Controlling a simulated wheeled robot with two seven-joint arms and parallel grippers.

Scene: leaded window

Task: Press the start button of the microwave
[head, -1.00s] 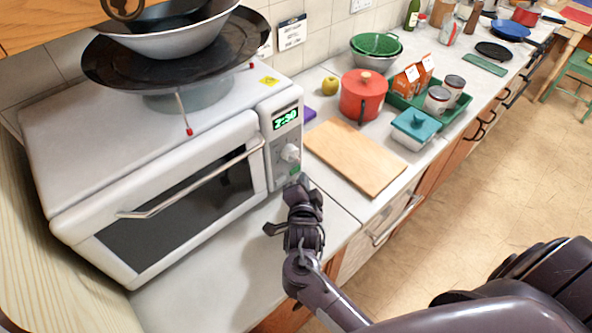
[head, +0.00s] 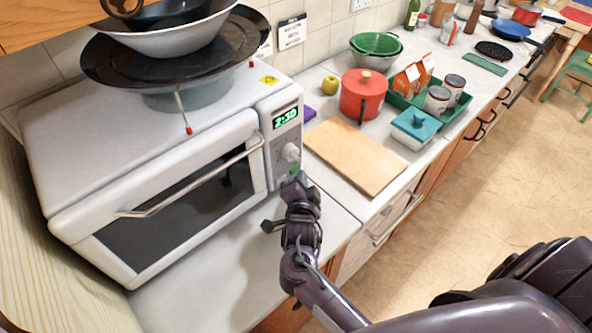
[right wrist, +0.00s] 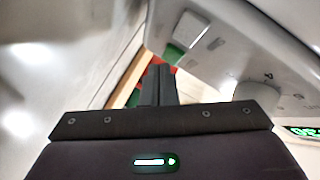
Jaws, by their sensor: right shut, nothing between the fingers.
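The white microwave (head: 235,133) stands at the left with its door shut. Its control panel has a lit green display (head: 286,117) reading 2:30 and a pale knob (head: 290,152). A green button (head: 295,170) sits low on the panel; the wrist view also shows a green button (right wrist: 172,53) beside a white one (right wrist: 193,28). My right gripper (head: 298,180) is shut and empty, its tip at the panel's lower edge by the green button. In the wrist view the shut fingers (right wrist: 158,85) are just below the green button; I cannot tell whether they touch it. My left gripper is out of view.
Pans and a wok (head: 110,65) are stacked on the microwave. A wooden board (head: 355,155), a red pot (head: 362,95) and a teal-lidded dish (head: 416,128) stand on the counter to the right. Bare counter (head: 215,270) lies in front of the microwave.

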